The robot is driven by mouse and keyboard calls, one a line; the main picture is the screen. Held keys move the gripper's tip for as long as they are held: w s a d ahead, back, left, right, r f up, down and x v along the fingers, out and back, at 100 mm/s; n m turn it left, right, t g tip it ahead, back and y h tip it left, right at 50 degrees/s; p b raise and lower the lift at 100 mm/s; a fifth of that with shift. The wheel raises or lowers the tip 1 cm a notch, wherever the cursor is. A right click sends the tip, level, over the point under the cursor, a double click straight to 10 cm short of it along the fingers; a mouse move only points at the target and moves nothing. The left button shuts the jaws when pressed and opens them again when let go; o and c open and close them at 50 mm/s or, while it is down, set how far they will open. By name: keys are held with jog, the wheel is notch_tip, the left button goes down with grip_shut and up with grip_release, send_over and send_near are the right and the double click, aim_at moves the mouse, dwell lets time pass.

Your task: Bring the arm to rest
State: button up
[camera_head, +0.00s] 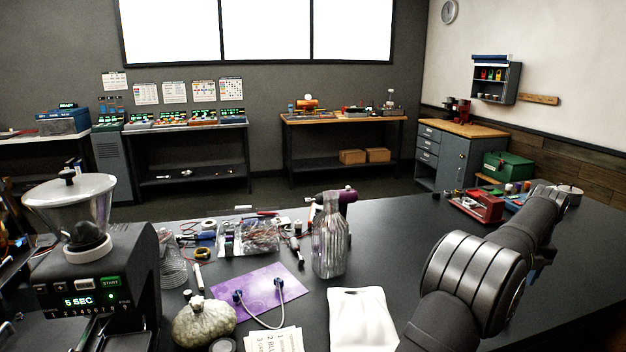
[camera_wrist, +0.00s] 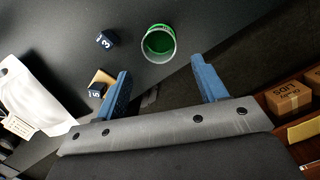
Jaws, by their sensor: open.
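My arm (camera_head: 470,270) reaches in from the lower right of the head view and stretches away over the right part of the dark bench. I cannot make out the jaws in that view. In the wrist view my gripper (camera_wrist: 160,65) shows two blue fingers spread wide apart. Nothing is held between them. A green-lined round container (camera_wrist: 158,44) stands on the bench beyond the fingertips, apart from them as far as I can see.
A small dark numbered block (camera_wrist: 107,39) lies left of the container, with another by the left finger. A white pouch (camera_head: 361,318), a ribbed bottle (camera_head: 331,240), a purple mat (camera_head: 262,292) and a grinder (camera_head: 105,270) crowd the bench's left and middle. The bench's edge runs past the right finger.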

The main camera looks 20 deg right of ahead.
jog(key=f, duration=0.5)
jog(key=w+f, duration=0.1)
jog(key=f, duration=0.2)
jog(key=shift+w+d+f, duration=0.1)
jog(key=shift+d+f, duration=0.1)
jog(key=shift+f, duration=0.1)
notch_tip(320, 180, up, 4)
jog(key=shift+d+r, duration=0.1)
jog(key=shift+r, duration=0.15)
jog(key=s+r+n+h, duration=0.1)
jog(key=s+r+n, duration=0.2)
jog(key=n, duration=0.8)
jog(key=s+r+n+g+h, duration=0.1)
jog(key=s+r+n, duration=0.2)
jog(key=s+n, duration=0.5)
jog(key=a+n, duration=0.1)
jog(key=n, duration=0.2)
jog(key=shift+s+n+g+h, duration=0.3)
jog(key=shift+n, duration=0.1)
jog(key=shift+d, duration=0.1)
dwell(0.5)
